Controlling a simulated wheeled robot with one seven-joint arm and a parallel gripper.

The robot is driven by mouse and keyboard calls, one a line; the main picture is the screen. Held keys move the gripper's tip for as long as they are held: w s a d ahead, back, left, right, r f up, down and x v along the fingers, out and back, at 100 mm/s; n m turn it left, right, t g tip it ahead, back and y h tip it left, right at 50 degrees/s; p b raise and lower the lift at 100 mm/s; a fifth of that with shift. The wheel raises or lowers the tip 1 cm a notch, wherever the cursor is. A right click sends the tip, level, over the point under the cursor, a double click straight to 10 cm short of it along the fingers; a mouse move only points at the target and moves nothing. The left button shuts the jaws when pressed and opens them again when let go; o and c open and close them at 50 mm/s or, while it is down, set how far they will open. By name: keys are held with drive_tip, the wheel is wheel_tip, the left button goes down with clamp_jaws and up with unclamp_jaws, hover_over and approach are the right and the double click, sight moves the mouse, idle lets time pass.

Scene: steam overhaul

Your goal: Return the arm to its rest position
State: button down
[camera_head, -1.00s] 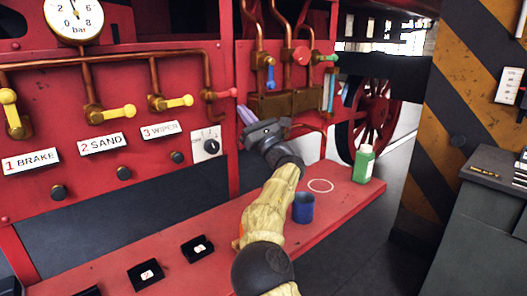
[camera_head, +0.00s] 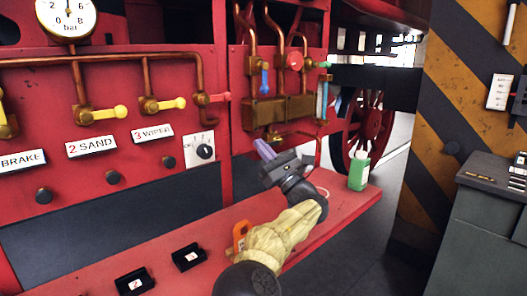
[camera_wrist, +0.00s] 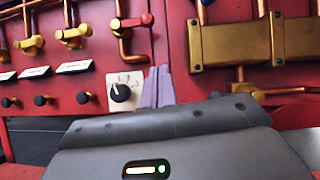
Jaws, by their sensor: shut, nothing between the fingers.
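My gripper (camera_head: 264,149) is in the middle of the head view, raised above the red shelf and in front of the red panel. Its purple fingers are together with nothing between them. In the wrist view the fingers (camera_wrist: 158,87) point toward the panel, to the right of a white dial plate with a black knob (camera_wrist: 121,93). The fingers look clear of the panel, though the exact gap is hard to tell. My arm hides part of the shelf.
The red shelf (camera_head: 337,208) carries a green bottle (camera_head: 359,171), an orange item (camera_head: 240,236) and small black trays (camera_head: 188,257). Valves with yellow levers (camera_head: 106,113) and a gauge (camera_head: 66,16) are on the panel. A grey cabinet (camera_head: 478,220) stands right. Open floor lies between.

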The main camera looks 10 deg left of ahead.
drive_tip(key=shift+d+f, duration=0.1)
drive_tip(key=shift+d, duration=0.05)
drive_tip(key=w+d+f+m+t+h, duration=0.2)
drive_tip(key=w+d+m+t+h, duration=0.1)
drive_tip(key=d+m+h, duration=0.4)
drive_tip(key=w+d+f+m+t+h, duration=0.2)
drive_tip(key=d+m+t+h, duration=0.15)
drive_tip(key=d+m, duration=0.4)
drive_tip(key=w+d+f+m+t+h, duration=0.2)
drive_tip(key=w+d+m+t+h, duration=0.1)
drive_tip(key=d+m+h, duration=0.4)
drive_tip(key=s+d+f+m+g+h, duration=0.3)
drive_tip(key=s+d+f+m+g, duration=0.1)
drive_tip(key=d+f+m, duration=0.45)
drive_tip(key=s+d+f+m+g+h, duration=0.4)
drive_tip(key=s+d+f+m+g, duration=0.1)
drive_tip(key=d+f+m, duration=0.35)
drive_tip(key=s+a+f+m+g+y+p, duration=0.1)
drive_tip(key=s+a+f+m+g+y, duration=0.25)
drive_tip(key=s, duration=1.25)
drive_tip(key=s+a+f+m+g, duration=0.2)
drive_tip(key=s+f+m+g, duration=0.4)
drive_tip(key=s, duration=0.9)
wheel_tip(320, 180, up, 30)
drive_tip(key=m+p, duration=0.1)
drive_tip(key=p, duration=2.7)
drive_tip(key=shift+f+g, duration=0.25)
drive_tip(key=shift+g, duration=0.15)
